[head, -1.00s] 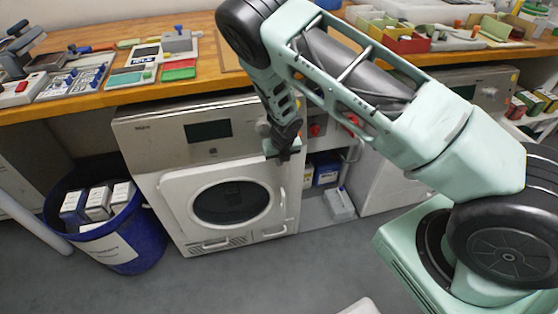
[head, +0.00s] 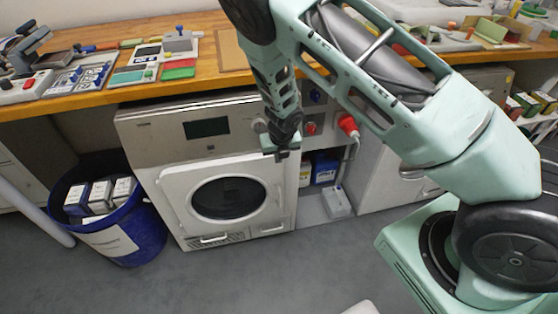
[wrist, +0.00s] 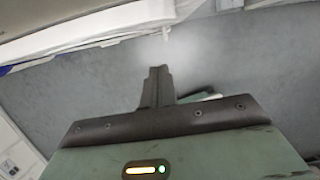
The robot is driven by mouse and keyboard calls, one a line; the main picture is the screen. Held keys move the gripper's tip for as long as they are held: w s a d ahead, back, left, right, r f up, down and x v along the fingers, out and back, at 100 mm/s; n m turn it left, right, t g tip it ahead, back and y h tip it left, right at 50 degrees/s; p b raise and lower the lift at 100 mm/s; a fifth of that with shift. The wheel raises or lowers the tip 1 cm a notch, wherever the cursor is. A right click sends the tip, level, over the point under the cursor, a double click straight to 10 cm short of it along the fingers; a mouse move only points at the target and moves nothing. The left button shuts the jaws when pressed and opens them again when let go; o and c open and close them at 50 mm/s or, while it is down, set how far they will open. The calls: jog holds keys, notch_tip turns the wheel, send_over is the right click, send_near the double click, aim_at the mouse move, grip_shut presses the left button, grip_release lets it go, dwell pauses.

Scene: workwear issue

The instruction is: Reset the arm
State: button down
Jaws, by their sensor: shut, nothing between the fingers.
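My gripper (head: 281,154) hangs at the end of my folded green arm, in front of the upper right part of a white front-loading machine (head: 171,195) in the head view. It is shut and holds nothing. In the wrist view the closed fingers (wrist: 157,88) stick out together over grey floor, with a white edge across the top of the picture.
A blue bin (head: 147,228) with several boxes stands left of the machine. A wooden worktop (head: 112,92) with devices runs above it. A red plug (head: 348,124) and boxes on a low shelf are to the right. Grey floor in front is mostly clear.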

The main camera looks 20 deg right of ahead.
jog(key=shift+p+v, duration=0.4)
jog(key=shift+v, duration=1.85)
jog(key=s+a+r+m+t, duration=0.1)
jog(key=s+a+r+m, duration=0.25)
jog(key=r+m, duration=0.4)
jog(key=s+a+r+m, duration=0.3)
jog(key=a+r+m, duration=0.25)
jog(key=r, duration=0.25)
jog(key=s+a+r+m+g, duration=0.1)
jog(key=s+r+m, duration=0.2)
jog(key=s, duration=0.5)
jog(key=s+a+r+m+g, duration=0.1)
jog(key=s+r+m, duration=0.3)
jog(key=s, duration=0.5)
jog(key=s+a+r+m+g+y+p, duration=0.1)
jog(key=s+a+r+m, duration=0.1)
jog(key=s+r+m, duration=0.2)
jog(key=s+m, duration=0.2)
jog(key=s, duration=0.2)
jog(key=shift+s+g, duration=0.2)
jog(key=shift+g, duration=0.2)
